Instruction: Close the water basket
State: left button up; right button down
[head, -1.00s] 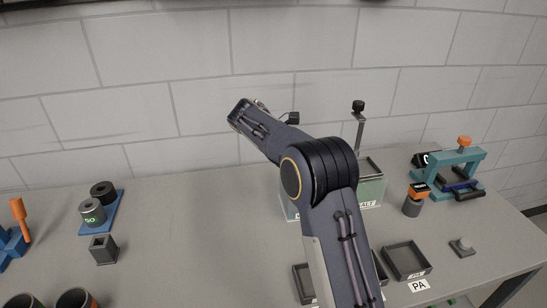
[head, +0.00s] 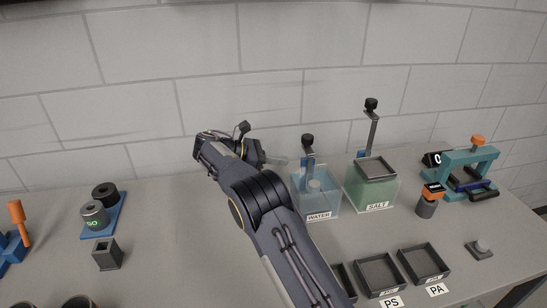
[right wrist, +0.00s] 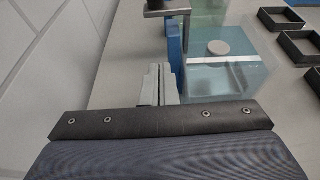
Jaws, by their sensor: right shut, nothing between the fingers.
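The water tank (head: 322,206) is a clear, blue-tinted box labelled WATER on the table, right of my right gripper. A post with a black knob (head: 307,140) and a blue part rises at its back left. A pale round piece (head: 315,184) shows inside the tank. My right gripper (head: 263,158) is shut and empty, just left of the tank. In the right wrist view its fingertips (right wrist: 160,78) are close together beside the tank wall (right wrist: 228,72) and the upright blue part (right wrist: 175,38), apparently apart from them. My left gripper is not in view.
The salt tank (head: 371,196), with a dark-rimmed basket at its top and a tall knobbed post, stands right of the water tank. Dark trays (head: 379,274) lie in front. A teal frame (head: 470,172) stands far right.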

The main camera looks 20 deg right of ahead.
jog(key=s+d+r+p, duration=0.1)
jog(key=d+r, duration=0.1)
jog(key=d, duration=0.3)
jog(key=shift+d, duration=0.35)
jog(key=shift+s, duration=0.15)
